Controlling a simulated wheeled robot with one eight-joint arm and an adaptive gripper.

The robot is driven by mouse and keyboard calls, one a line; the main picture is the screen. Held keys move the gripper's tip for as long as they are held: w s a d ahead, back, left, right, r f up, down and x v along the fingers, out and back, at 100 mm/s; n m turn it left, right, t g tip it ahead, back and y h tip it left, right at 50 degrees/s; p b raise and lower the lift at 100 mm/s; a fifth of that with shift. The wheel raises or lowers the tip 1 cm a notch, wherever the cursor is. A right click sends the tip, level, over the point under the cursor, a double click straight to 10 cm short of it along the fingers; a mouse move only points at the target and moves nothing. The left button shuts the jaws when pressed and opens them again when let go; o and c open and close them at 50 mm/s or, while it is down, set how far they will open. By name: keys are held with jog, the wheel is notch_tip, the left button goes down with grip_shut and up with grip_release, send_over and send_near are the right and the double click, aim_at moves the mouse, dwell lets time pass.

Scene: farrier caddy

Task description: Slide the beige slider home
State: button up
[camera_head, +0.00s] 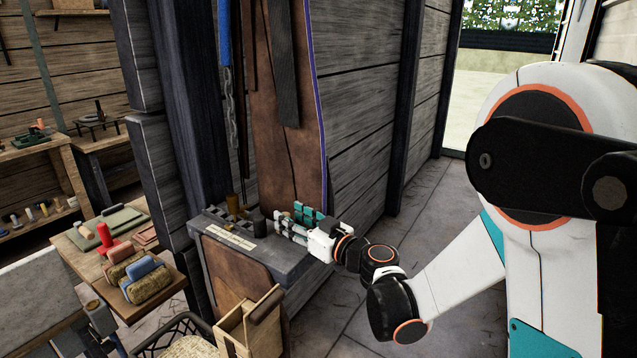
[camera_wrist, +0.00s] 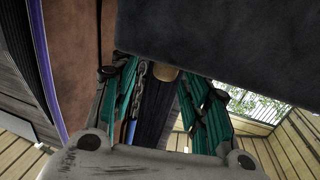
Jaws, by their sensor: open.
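A pale beige strip (camera_head: 229,236) lies along the top of a dark grey bench-like block (camera_head: 272,262), near its left front edge. I cannot tell for sure whether this strip is the beige slider. My gripper (camera_head: 284,222) reaches in from the right above the right end of the block's top, its teal fingers pointing left toward small dark fittings there. In the wrist view the two teal fingers of my gripper (camera_wrist: 158,78) stand apart with nothing clearly held between them. A tan round end (camera_wrist: 165,74) shows beyond the fingers; what it belongs to is unclear.
A dark slab (camera_wrist: 230,50) fills the upper wrist view close to the fingers. Brown leather (camera_head: 285,150) and a chain (camera_head: 229,100) hang behind the block. A wooden box (camera_head: 250,325) stands in front; brushes (camera_head: 148,280) lie at left. The floor at right is clear.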

jog(key=p+v, duration=0.2)
jog(key=v, duration=1.2)
jog(key=s+a+r+m+t+h, duration=0.1)
jog(key=r+m+t+h, duration=0.1)
jog(key=r+t, duration=0.4)
jog(key=s+a+r+m+t+h, duration=0.1)
jog(key=s+r+m+t+h, duration=0.1)
jog(key=r+t, duration=0.4)
jog(key=shift+a+r+m+t+h+b, duration=0.35)
jog(key=shift+r+m, duration=0.35)
jog(key=shift+r, duration=2)
jog(key=shift+h, duration=0.25)
